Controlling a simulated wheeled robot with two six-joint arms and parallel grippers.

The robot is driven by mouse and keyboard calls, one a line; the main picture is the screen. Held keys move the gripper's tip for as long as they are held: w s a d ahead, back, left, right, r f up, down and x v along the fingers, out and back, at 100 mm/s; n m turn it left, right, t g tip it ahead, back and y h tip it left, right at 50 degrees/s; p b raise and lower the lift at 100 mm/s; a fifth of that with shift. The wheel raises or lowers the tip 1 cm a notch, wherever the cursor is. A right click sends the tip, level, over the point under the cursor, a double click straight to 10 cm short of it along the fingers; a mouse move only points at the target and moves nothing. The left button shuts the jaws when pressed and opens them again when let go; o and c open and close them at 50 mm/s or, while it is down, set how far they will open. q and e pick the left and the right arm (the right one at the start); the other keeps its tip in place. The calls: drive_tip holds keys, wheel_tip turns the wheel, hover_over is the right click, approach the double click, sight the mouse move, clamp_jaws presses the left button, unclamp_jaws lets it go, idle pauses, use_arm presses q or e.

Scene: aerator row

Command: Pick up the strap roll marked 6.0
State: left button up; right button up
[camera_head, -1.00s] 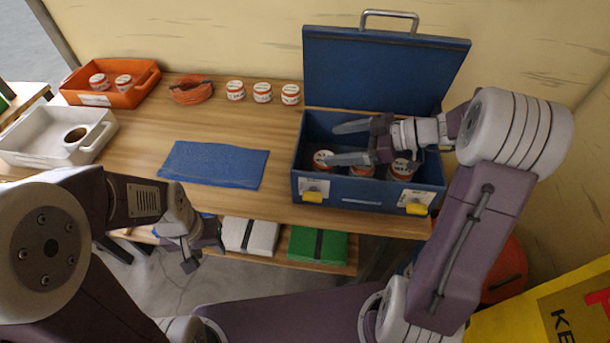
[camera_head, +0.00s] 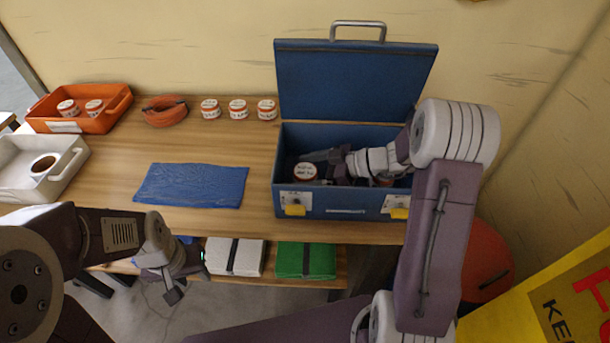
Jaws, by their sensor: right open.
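Several strap rolls with white tops and orange-red bands are in view; their marks are too small to read. One roll (camera_head: 305,173) sits inside the open blue case, at its left. Another roll (camera_head: 383,182) shows only a sliver behind my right arm. My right gripper (camera_head: 322,167) is open and low inside the case, its fingers beside the left roll; I cannot tell whether they touch it. My wrist hides the middle of the case. Three rolls (camera_head: 238,109) stand in a row on the bench at the back. My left gripper (camera_head: 188,281) hangs empty in front of the bench edge.
The blue case (camera_head: 344,204) has its lid up behind. An orange tray (camera_head: 110,119) holds two rolls; a white tray (camera_head: 62,180) holds one item. An orange coil (camera_head: 164,111) and a blue mat (camera_head: 190,186) lie on the bench. White and green packs (camera_head: 305,262) lie below.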

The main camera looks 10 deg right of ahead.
sight(305, 171)
drive_tip(key=c, duration=1.6)
wheel_tip(305, 171, up, 10)
drive_tip(key=shift+r, duration=0.1)
drive_tip(key=shift+c, duration=0.2)
